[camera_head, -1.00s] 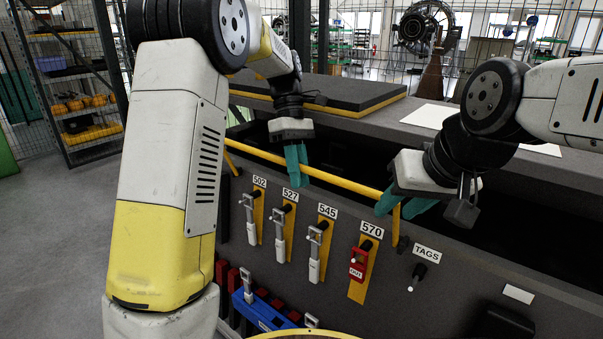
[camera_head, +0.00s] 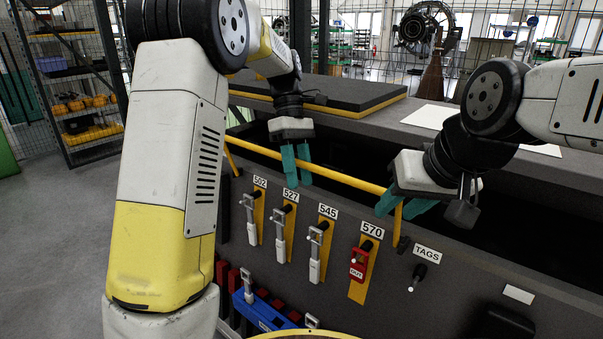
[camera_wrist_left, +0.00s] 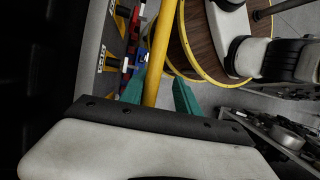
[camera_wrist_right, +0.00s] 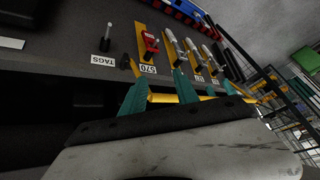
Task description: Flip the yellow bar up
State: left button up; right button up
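The yellow bar (camera_head: 345,179) runs along the front edge of the bench, above the row of labelled hooks. It also shows in the left wrist view (camera_wrist_left: 163,55) and the right wrist view (camera_wrist_right: 200,97). My left gripper (camera_head: 298,178) is at the middle of the bar, fingers apart; in the left wrist view (camera_wrist_left: 159,88) the bar passes between them with gaps on both sides. My right gripper (camera_head: 398,210) is at the bar's right end, fingers apart on either side of it; in the right wrist view (camera_wrist_right: 158,85) the bar's end is between them.
Locks hang on yellow strips below the bar, including a red one (camera_head: 358,265) under 570. A TAGS hook (camera_head: 419,272) is to the right. A blue holder (camera_head: 265,312) is at the lower left. A black pad (camera_head: 340,88) lies on the bench top.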

pick_arm(q)
jog(key=v, duration=0.7)
jog(key=shift+w+r, duration=0.15)
jog(key=shift+r, duration=0.2)
jog(key=shift+a, duration=0.1)
jog(key=shift+a+r, duration=0.2)
jog(key=s+a+r+m+t+h, duration=0.1)
jog(key=s+a+m+t, duration=0.2)
jog(key=s, duration=0.2)
jog(key=s+a+r+m+t, duration=0.1)
jog(key=s+a+m+t, duration=0.25)
jog(key=s, duration=0.25)
jog(key=s+a+f+m+t, duration=0.2)
jog(key=s+f+m+t, duration=0.2)
jog(key=s, duration=0.5)
jog(key=shift+s+a+f+m+t+y, duration=0.35)
jog(key=shift+s+a+f+m+y, duration=0.05)
jog(key=shift+f+m, duration=0.4)
